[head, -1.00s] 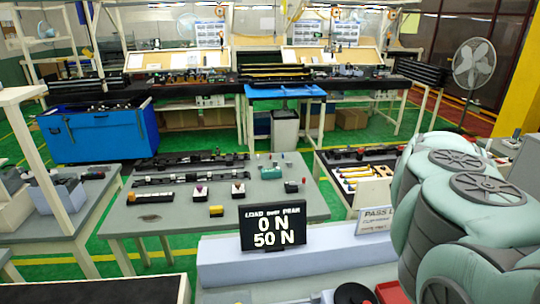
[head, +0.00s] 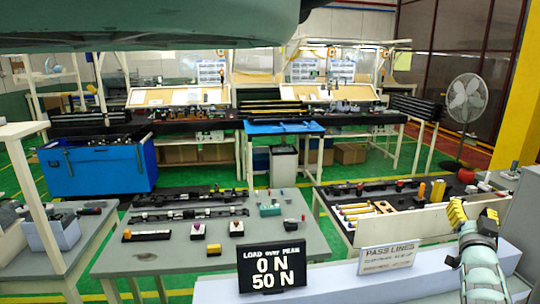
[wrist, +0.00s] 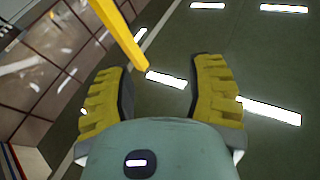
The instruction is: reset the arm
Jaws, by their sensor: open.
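My gripper (head: 473,214) stands at the lower right of the head view, above the pale ledge, with its yellow fingers pointing up. In the wrist view my gripper (wrist: 162,68) has its two ribbed yellow fingers spread wide apart, with nothing between them. Behind the fingers the wrist view shows a dark surface with bright light strips, which looks like the ceiling. A teal link of my arm (head: 180,25) crosses the top of the head view.
A sign (head: 271,268) reading "0 N, 50 N" and a "PASS LINES" card (head: 388,258) stand near my gripper. A grey table (head: 130,262) holds dark rails and small clip blocks. A low-walled table (head: 425,220) holds yellow-handled tools. A fan (head: 466,102) stands behind.

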